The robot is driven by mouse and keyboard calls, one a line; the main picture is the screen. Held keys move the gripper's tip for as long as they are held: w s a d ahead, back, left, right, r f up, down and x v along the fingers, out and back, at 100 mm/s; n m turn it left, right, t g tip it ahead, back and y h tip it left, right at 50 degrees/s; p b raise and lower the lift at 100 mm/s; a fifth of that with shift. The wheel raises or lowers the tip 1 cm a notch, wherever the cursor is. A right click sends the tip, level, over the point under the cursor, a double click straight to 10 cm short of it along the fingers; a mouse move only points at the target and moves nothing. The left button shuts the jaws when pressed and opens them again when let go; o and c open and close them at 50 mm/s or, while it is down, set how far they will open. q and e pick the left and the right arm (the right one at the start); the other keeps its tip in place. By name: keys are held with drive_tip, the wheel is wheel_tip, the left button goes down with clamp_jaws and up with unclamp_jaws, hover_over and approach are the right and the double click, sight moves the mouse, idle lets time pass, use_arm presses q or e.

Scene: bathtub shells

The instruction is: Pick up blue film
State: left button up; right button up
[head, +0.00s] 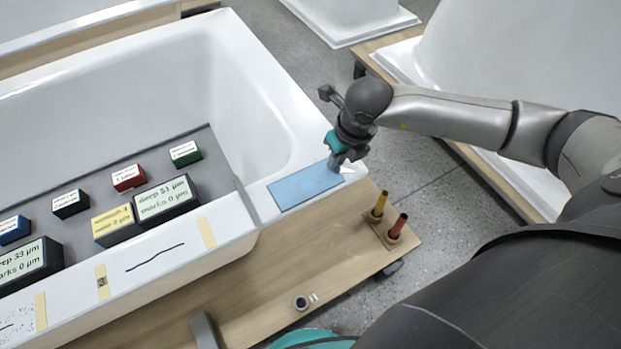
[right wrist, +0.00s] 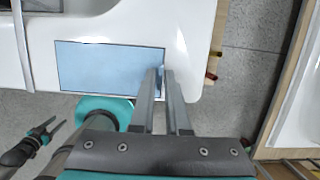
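The blue film (head: 305,185) is a flat light-blue rectangle lying on the white rim at the near right corner of the bathtub shell. It also shows in the right wrist view (right wrist: 105,68). My right gripper (head: 337,163) is at the film's right end, pointing down. In the right wrist view its two fingers (right wrist: 163,75) stand a narrow gap apart over the film's right edge; I cannot tell if they touch it. A dark and teal gripper, apparently my left one, shows small at lower left in the right wrist view (right wrist: 45,130), clear of the film.
A wooden holder with a yellow (head: 380,204) and a red (head: 398,225) handle stands on the wooden pallet (head: 270,275) near the film. A small round item (head: 301,302) lies on the pallet.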

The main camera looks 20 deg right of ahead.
clamp_jaws()
drive_tip(key=shift+r, duration=0.1)
wheel_tip(320, 180, up, 29)
drive_tip(key=p, duration=0.9)
idle(1.5)
